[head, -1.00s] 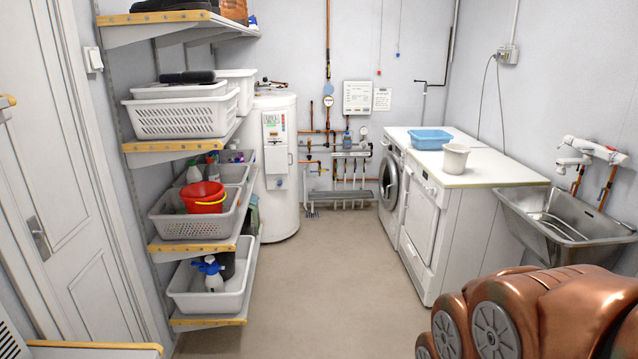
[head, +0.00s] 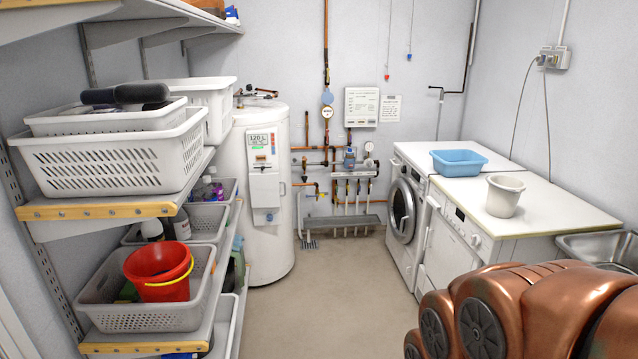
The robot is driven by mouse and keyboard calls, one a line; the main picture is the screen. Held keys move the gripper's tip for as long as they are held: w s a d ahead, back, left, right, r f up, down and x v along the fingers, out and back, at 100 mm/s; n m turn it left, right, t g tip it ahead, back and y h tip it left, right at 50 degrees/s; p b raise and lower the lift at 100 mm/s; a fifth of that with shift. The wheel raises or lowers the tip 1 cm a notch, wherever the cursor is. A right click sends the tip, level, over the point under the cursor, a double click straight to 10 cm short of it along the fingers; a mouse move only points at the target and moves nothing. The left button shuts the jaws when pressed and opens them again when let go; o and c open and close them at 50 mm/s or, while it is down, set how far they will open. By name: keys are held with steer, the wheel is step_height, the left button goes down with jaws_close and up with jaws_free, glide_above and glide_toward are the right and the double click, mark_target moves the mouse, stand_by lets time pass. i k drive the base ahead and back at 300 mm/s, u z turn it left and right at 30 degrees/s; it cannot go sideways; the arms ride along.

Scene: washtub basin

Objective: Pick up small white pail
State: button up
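The small white pail (head: 504,195) stands upright on the white worktop (head: 555,208) above the machines, at the right of the head view. It is plain and off-white, wider at its rim. A blue basin (head: 459,162) sits behind it and to its left, apart from it. My copper-coloured arm fills the lower right corner, in front of the worktop. My gripper's fingers do not show in this view, so its state is hidden.
A steel sink (head: 602,246) is at the right edge, partly behind my arm. Shelves on the left hold white baskets (head: 110,160) and a red bucket (head: 158,272). A white water heater (head: 262,190) stands at the back. The floor (head: 330,290) between shelves and machines is clear.

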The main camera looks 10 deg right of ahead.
mark_target(504, 191)
steer(key=i, duration=2.9)
steer(key=z, duration=1.25)
